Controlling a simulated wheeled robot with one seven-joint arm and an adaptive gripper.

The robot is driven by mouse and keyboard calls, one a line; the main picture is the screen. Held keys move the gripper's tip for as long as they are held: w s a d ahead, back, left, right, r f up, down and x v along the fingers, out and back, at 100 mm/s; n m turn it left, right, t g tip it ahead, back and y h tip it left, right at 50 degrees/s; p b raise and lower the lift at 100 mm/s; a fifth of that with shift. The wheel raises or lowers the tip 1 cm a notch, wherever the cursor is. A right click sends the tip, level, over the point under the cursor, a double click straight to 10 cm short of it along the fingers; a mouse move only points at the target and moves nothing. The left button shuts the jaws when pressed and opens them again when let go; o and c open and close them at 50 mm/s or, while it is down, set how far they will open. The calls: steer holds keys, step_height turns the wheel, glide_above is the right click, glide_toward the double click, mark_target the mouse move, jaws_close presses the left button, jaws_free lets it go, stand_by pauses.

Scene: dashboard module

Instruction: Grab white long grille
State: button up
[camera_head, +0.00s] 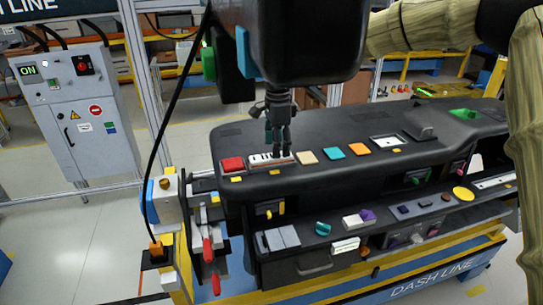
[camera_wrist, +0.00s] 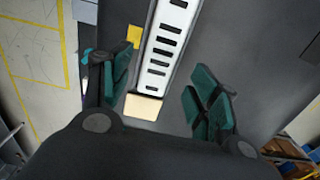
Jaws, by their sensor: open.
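The white long grille (camera_wrist: 168,35) is a white strip with a row of dark slots. In the wrist view it runs from the top edge down between my fingers. In the head view the grille (camera_head: 262,159) lies on top of the black dashboard, partly hidden behind my fingers. My gripper (camera_head: 277,150) points down over it. In the wrist view my gripper (camera_wrist: 160,92) is open, with one teal-padded finger on each side of the grille and nothing held. I cannot tell the exact height of the fingertips above the dashboard.
On the dashboard (camera_head: 235,143), a red block (camera_head: 232,164) sits left of the grille. A beige block (camera_head: 307,157), a teal block (camera_head: 333,152) and an orange block (camera_head: 359,149) sit to its right. A control cabinet (camera_head: 75,115) stands at the left.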

steer(key=shift+s+f+p, duration=0.1)
steer(key=shift+f+p, duration=0.45)
steer(key=shift+f, duration=1.05)
steer(key=c, duration=1.1)
steer(key=shift+r, duration=0.1)
